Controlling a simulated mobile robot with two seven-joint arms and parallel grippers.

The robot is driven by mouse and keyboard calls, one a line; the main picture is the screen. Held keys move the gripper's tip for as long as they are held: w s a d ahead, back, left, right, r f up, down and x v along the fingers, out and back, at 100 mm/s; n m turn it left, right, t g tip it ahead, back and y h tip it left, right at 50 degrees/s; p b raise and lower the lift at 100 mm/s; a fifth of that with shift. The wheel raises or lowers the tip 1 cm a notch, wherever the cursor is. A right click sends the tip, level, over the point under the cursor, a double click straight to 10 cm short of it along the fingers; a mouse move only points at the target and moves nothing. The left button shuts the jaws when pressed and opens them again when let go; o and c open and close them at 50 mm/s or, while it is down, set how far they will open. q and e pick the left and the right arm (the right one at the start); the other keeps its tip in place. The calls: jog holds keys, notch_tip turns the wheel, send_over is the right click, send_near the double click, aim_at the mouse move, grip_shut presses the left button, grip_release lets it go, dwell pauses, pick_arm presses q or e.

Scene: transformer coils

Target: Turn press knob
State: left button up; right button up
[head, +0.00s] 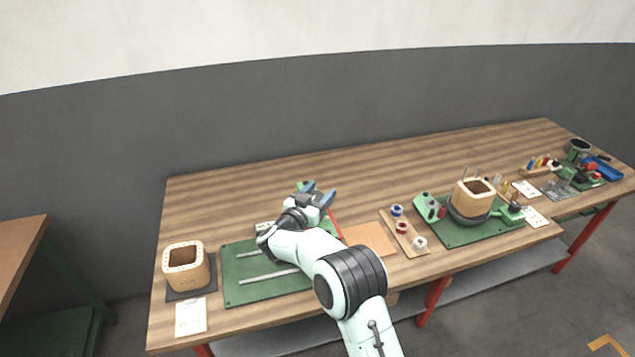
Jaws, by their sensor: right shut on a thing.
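My right gripper (319,193) reaches over the green press base (240,290) on the workbench, with its blue fingertips shut at the base's far right corner. The press knob is hidden by the gripper and cannot be made out clearly. A small green part (305,185) shows just behind the fingers. A thin red bar (335,222) shows just right of the wrist. My right arm covers much of the base, whose two grey rails show at left. My left gripper is out of view.
A wooden coil former (185,268) stands on a dark mat at left, with a white card (191,317) in front. An orange sheet (370,238) and a spool board (405,232) lie to the right. A second green base (460,238) holds another coil former (474,197). The bench behind is clear.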

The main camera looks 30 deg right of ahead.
jog(key=shift+w+r, duration=0.1)
jog(key=shift+r, duration=0.05)
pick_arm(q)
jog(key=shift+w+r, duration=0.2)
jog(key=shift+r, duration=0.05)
pick_arm(e)
jog(key=o, duration=1)
jog(key=shift+c, duration=0.2)
pick_arm(q)
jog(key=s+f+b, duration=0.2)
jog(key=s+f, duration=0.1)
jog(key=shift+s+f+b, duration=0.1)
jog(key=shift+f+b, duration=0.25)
jog(key=shift+b, duration=0.05)
pick_arm(e)
jog(key=v, duration=1.3)
jog(key=shift+a, duration=0.25)
